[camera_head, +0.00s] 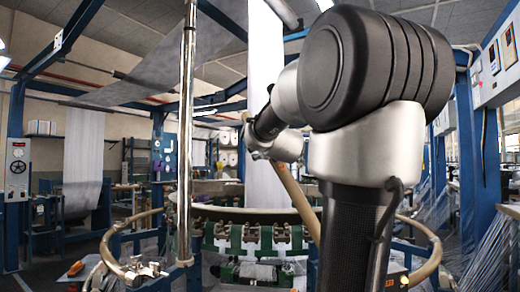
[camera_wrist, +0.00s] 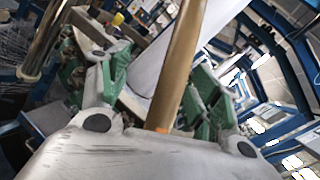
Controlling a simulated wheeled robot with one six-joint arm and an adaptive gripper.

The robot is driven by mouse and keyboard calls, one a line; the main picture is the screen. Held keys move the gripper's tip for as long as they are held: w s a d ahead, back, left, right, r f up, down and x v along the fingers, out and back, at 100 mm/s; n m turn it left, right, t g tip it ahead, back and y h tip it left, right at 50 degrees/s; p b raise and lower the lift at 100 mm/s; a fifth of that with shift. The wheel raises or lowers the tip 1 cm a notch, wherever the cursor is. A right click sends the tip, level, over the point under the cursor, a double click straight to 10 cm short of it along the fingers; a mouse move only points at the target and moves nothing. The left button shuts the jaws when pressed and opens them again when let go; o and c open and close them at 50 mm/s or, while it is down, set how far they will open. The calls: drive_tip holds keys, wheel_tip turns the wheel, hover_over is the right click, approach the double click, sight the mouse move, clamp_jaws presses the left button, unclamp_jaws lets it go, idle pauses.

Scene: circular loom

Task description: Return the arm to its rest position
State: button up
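My gripper (camera_wrist: 152,78) shows in the wrist view, its pale grey body filling the bottom edge and its two fingers spread wide apart to left and right. A brown tube (camera_wrist: 185,55) crosses the space between the fingers in that view, with gaps on both sides. I cannot tell how far beyond the fingers it lies. In the head view, my arm stands large at centre right, raised and bent, with its wrist part (camera_head: 278,146) reaching left. The gripper's fingers cannot be made out there. A tan tube (camera_head: 295,200) slants down to the right below the wrist part.
The circular loom's ring (camera_head: 225,215) with green and metal parts lies ahead. A polished upright pole (camera_head: 187,130) stands left of my wrist. Curved tan rails (camera_head: 110,245) flank the front. White fabric (camera_head: 265,90) hangs behind, and a blue post (camera_head: 480,160) stands at right.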

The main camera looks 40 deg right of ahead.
drive_tip(key=shift+v, duration=0.95)
drive_tip(key=s+a+f+n+g+y, duration=0.3)
drive_tip(key=a+f+n, duration=0.1)
drive_tip(key=f+n, duration=0.55)
drive_tip(key=s+a+f+n+g+y, duration=0.2)
drive_tip(key=a+f+n+g, duration=0.15)
drive_tip(key=f+n, duration=0.6)
drive_tip(key=s+a+f+n+g+y, duration=0.1)
drive_tip(key=s+a+f+n+g, duration=0.1)
drive_tip(key=s+a+f+n, duration=0.4)
drive_tip(key=s+a+f+n+g+y, duration=0.2)
drive_tip(key=s+a+f+n+g, duration=0.1)
drive_tip(key=s+a+f+n, duration=0.4)
drive_tip(key=s+n, duration=0.3)
drive_tip(key=s, duration=0.2)
drive_tip(key=shift+s+a+n+g, duration=0.2)
drive_tip(key=shift+s+n+g, duration=0.1)
drive_tip(key=shift+s+g, duration=0.05)
drive_tip(key=shift+r, duration=0.1)
drive_tip(key=shift+c, duration=0.2)
